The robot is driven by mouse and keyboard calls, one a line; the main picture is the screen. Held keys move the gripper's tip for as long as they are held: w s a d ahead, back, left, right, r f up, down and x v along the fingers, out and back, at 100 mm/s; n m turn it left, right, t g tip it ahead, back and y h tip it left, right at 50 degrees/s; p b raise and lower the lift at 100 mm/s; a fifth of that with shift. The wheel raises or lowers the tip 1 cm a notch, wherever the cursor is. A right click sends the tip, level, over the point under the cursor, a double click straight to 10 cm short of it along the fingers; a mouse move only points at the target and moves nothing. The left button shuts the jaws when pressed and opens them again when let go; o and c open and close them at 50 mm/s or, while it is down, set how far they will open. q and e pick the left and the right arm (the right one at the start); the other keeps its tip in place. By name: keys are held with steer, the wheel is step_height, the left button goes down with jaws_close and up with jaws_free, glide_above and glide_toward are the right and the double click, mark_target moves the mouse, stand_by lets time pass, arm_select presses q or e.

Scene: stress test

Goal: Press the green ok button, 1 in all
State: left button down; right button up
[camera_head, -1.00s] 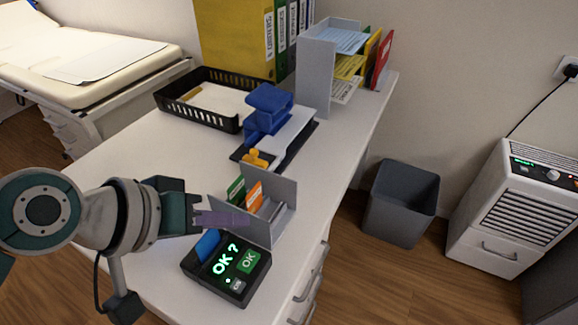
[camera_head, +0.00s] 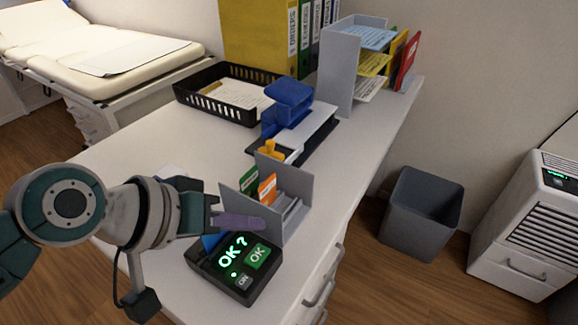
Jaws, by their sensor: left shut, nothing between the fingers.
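The green OK button (camera_head: 257,255) is on the sloped top of a black device (camera_head: 228,284) at the near end of the white desk. The device's screen (camera_head: 233,250) is lit and reads "OK ?". A smaller grey button (camera_head: 243,281) sits below the green one. My left gripper (camera_head: 262,224) is shut and empty, its purple fingers pointing right, above the far edge of the device. In the picture the fingertips lie just beyond the green button. How high they are above it I cannot tell. My right gripper is not in view.
A grey card holder (camera_head: 296,191) stands right behind the device, close to my fingers. Farther back are a blue stapler-like object (camera_head: 290,100), a black tray (camera_head: 190,97) and a grey paper rack (camera_head: 338,70). A grey bin (camera_head: 424,212) stands on the floor at right.

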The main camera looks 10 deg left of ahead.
arm_select(q)
steer(key=b, duration=0.3)
glide_above(252, 261)
step_height(252, 261, down, 4)
steer(key=shift+f, duration=0.15)
steer(key=shift+f+b, duration=0.45)
steer(key=shift+f, duration=0.1)
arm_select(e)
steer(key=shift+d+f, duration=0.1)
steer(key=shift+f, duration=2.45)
arm_select(q)
steer(key=shift+f, duration=0.1)
steer(key=shift+f, duration=0.3)
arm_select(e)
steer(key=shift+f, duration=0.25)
arm_select(q)
steer(key=shift+f+b, duration=0.4)
steer(key=shift+b, duration=0.1)
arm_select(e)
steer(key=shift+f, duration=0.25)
arm_select(q)
steer(key=shift+r, duration=0.1)
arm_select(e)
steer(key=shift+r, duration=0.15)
arm_select(q)
steer(key=shift+r+p, duration=0.75)
steer(key=shift+p, duration=0.2)
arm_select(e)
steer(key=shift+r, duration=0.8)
